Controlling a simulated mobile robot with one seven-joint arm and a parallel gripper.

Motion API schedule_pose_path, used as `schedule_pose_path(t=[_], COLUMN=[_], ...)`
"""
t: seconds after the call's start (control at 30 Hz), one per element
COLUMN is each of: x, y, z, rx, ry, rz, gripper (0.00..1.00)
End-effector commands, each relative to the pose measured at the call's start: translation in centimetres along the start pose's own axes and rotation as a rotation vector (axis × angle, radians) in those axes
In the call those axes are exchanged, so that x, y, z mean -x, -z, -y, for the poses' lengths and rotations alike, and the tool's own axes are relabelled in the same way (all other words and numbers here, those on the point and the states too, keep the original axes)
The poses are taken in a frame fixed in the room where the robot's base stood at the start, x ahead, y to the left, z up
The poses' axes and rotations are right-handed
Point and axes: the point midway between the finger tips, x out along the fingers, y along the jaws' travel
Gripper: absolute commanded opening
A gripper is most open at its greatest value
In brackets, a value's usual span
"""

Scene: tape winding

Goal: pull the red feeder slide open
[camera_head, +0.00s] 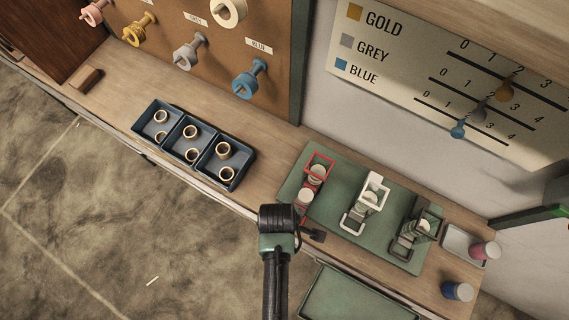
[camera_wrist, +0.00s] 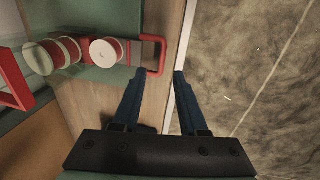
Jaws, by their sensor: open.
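The red feeder (camera_head: 319,154) stands at the left end of a green mat on the bench, with pale rolls in it. In the wrist view, its red slide ends in a U-shaped handle (camera_wrist: 163,56) that reaches toward the bench's front edge. My gripper (camera_wrist: 159,73) is open and empty. Its two blue fingers point at the handle, and the handle's end bar appears between the fingertips in the picture. I cannot tell the height gap or any contact. In the head view, my wrist is in front of the feeder's near end, and the handle is largely hidden.
A white feeder (camera_head: 375,183) and a dark feeder (camera_head: 407,240) stand to the right on the green mat (camera_head: 335,211). A blue compartment tray (camera_head: 173,147) with rings lies left. Beyond the bench's front edge is open floor (camera_head: 150,240). A green tray (camera_head: 350,300) sits lower, in front.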

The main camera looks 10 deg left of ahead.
Motion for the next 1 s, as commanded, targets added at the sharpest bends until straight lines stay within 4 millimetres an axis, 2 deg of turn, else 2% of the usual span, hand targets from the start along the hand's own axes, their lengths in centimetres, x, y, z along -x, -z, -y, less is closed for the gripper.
schedule_pose_path(t=[0.3, 0.5, 0.7, 1.0], x=[5.7, 8.2, 9.2, 9.2], y=[0.0, 0.0, 0.0, 0.0], z=[0.0, 0.0, 0.1, 0.1], rx=[0.000, 0.000, 0.000, 0.000], ry=[-0.002, 0.000, 0.001, 0.001], rz=[-0.002, 0.000, 0.000, 0.001], gripper=[0.42, 0.42, 0.42, 0.42])
